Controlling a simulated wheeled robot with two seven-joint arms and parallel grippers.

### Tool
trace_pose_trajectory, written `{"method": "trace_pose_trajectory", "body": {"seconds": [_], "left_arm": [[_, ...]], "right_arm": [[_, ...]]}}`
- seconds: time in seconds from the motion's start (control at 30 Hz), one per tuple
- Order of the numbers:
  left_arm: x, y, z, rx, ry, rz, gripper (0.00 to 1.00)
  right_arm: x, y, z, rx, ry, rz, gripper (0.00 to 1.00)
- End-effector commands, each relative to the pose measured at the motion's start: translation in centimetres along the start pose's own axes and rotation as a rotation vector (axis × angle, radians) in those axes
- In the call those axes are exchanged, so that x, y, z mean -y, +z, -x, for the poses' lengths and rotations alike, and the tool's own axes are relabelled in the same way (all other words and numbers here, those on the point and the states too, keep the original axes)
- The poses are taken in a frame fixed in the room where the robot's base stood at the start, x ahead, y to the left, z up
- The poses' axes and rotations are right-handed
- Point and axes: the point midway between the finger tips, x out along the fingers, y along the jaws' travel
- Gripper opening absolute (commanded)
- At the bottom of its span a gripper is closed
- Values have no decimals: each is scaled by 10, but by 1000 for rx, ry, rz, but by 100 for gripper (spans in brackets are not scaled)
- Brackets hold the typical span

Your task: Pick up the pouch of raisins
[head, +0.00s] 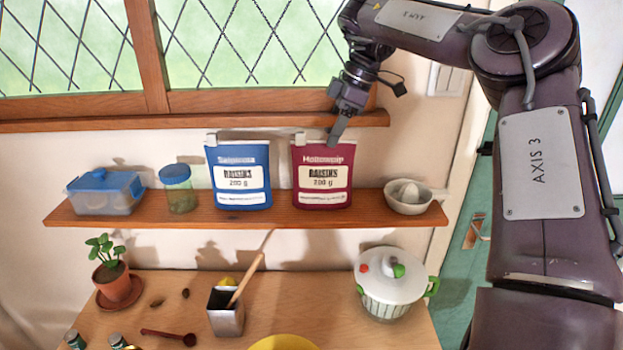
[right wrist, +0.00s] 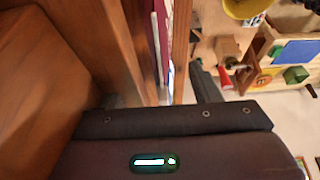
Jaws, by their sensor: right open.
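Two pouches labelled raisins stand upright on the wooden wall shelf (head: 375,213). One is a blue pouch (head: 238,195); the other, to its right, is a maroon pouch (head: 322,192). Both have a pale clip at the top left. My right gripper (head: 338,130) is open, at the top right of the maroon pouch, with its fingers pointing down. I cannot tell whether it touches the pouch. In the right wrist view a thin strip of maroon (right wrist: 162,35) shows ahead of the gripper, probably the maroon pouch seen edge-on. My left gripper is not in view.
A blue-lidded box (head: 105,192), a jar (head: 178,188) and a white juicer (head: 408,197) share the shelf. The window sill (head: 220,107) juts out above. Below, a table (head: 290,297) carries a plant (head: 110,268), a utensil holder (head: 226,315) and a lidded pot (head: 390,285).

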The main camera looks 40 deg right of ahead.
Motion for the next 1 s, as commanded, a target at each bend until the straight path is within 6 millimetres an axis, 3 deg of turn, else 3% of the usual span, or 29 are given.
{"method": "trace_pose_trajectory", "body": {"seconds": [0.17,0.33,0.53,0.8,1.0], "left_arm": [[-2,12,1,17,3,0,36],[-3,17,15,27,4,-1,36],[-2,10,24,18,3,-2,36],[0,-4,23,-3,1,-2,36],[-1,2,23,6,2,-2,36]], "right_arm": [[0,0,-17,-2,-2,0,57],[-4,-2,-36,-2,-5,-1,57],[-6,-2,-63,-1,-1,0,57],[-6,-2,-68,-1,2,1,57],[-6,-2,-68,-1,2,1,33]]}}
